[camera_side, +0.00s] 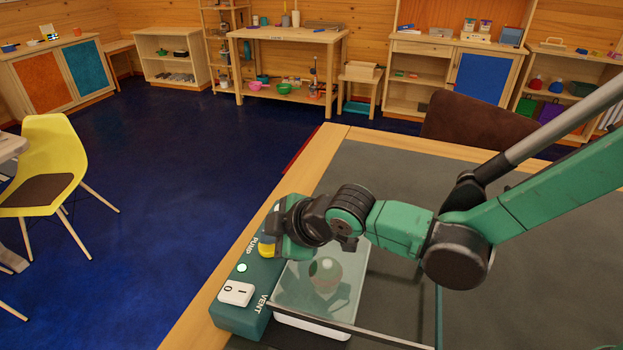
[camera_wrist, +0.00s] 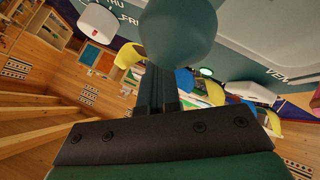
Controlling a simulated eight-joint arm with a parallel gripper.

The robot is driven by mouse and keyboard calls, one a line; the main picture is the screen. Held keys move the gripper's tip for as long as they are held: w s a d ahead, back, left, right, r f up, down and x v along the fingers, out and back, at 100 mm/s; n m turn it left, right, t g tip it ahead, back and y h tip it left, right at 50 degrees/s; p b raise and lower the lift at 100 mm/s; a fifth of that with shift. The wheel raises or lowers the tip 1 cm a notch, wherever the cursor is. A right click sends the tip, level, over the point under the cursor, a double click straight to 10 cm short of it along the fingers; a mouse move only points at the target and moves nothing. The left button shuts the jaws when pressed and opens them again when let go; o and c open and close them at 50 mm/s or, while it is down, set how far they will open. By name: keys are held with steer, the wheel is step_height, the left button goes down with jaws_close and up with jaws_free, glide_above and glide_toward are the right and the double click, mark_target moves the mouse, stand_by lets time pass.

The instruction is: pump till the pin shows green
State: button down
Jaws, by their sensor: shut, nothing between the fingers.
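A teal pump box (camera_side: 243,318) lies along the wooden table edge, marked PUMP and VENT. Its yellow button (camera_side: 267,247) is partly covered by my gripper (camera_side: 282,238), which is shut and empty just over that end; contact cannot be told. A small round pale-green spot (camera_side: 241,267), lamp or pin, shows between the button and the white I/O switch (camera_side: 236,292). In the wrist view my shut gripper (camera_wrist: 158,75) points at the box, and a rounded teal shape (camera_wrist: 178,32) hides the tips.
A clear-walled case (camera_side: 390,300) with a round greenish object (camera_side: 325,272) stands right beside the box, under my arm. The grey tabletop (camera_side: 520,300) is free at the right. A yellow chair (camera_side: 50,150) stands on the floor at left.

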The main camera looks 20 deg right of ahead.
stand_by(0.4)
steer(key=shift+r, duration=1.2)
steer(key=shift+r, duration=0.1)
steer(key=shift+r, duration=2.4)
steer(key=s+d+m+h, duration=0.1)
steer(key=s+d+m, duration=0.2)
steer(key=d, duration=0.4)
steer(key=s+d+m+h, duration=0.1)
steer(key=s+d+m, duration=0.3)
steer(key=d+m, duration=0.2)
steer(key=s+d+m+g+h, duration=0.1)
steer(key=d+m, duration=0.4)
steer(key=d, duration=0.5)
steer(key=shift+s+d+h, duration=0.2)
steer(key=shift+s+h, duration=0.4)
steer(key=shift+s, duration=0.6)
